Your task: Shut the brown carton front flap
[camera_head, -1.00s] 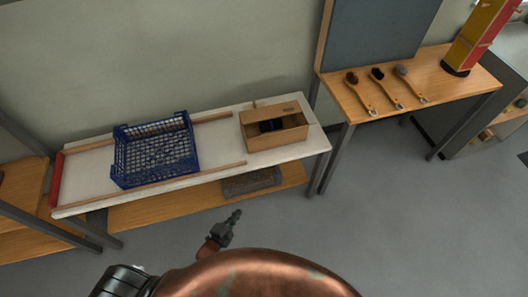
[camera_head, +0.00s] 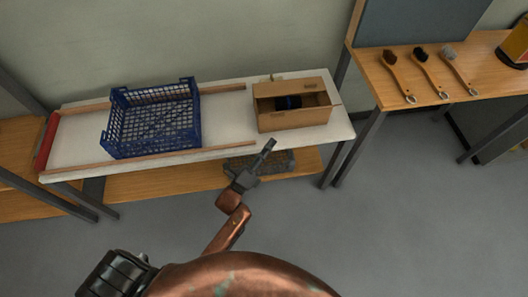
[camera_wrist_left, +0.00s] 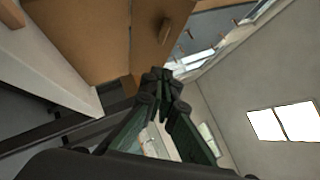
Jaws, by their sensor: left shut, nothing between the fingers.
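The brown carton (camera_head: 293,118) stands on the right end of the white-topped bench, with a dark blue-black object (camera_head: 288,102) inside it. Its top is open. I cannot tell its front flap apart from its front wall in the head view. My left gripper (camera_head: 268,146) is shut and empty, in front of and below the carton, apart from it in the head view. In the left wrist view the shut fingertips (camera_wrist_left: 160,80) point up near a brown panel (camera_wrist_left: 85,40), likely the carton. My right gripper is not in view.
A blue crate (camera_head: 152,130) sits left of the carton on the bench (camera_head: 226,122), between wooden rails. A grey tray (camera_head: 258,163) lies on the lower shelf. Several brushes (camera_head: 425,72) lie on the wooden table at right. The grey floor in front is clear.

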